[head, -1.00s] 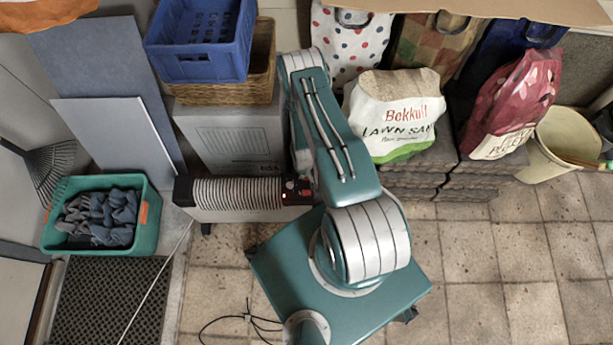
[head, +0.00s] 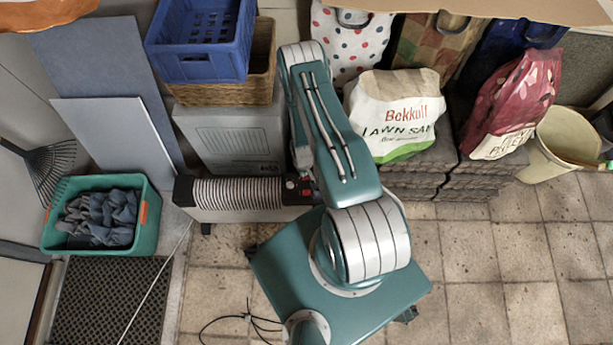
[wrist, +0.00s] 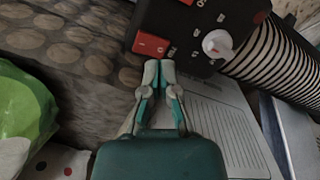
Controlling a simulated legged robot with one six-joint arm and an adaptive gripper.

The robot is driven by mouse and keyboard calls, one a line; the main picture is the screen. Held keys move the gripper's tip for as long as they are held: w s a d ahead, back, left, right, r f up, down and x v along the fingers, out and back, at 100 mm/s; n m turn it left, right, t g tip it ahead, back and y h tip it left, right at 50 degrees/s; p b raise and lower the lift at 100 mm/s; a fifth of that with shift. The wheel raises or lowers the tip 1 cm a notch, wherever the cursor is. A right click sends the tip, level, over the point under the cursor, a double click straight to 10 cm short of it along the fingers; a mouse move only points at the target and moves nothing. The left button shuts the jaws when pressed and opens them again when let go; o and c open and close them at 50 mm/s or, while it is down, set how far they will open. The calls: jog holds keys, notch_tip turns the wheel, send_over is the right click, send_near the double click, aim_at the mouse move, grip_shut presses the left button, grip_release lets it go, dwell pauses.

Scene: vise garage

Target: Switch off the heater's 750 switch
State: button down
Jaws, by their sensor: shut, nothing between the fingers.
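The heater (head: 238,194) is a pale ribbed unit on the floor beside my arm, with a black control panel at its right end. In the wrist view the black panel (wrist: 190,28) fills the top, with a white knob (wrist: 216,43) and two red switches. The nearer red switch (wrist: 150,45) has a small label beside it that I cannot read surely. The other red switch (wrist: 187,2) is cut by the top edge. My gripper (wrist: 158,66) is shut and empty, its tips just below the nearer switch; contact cannot be told. My arm hides the gripper in the head view.
A grey box (head: 228,135) stands behind the heater under a wicker basket and a blue crate (head: 200,40). A green bin (head: 150,230) of dark cloths is at left. A lawn sand bag (head: 395,115) on stacked slabs is right of my arm. A thin cable runs along the floor.

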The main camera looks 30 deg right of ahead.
jog(key=shift+r, duration=2.25)
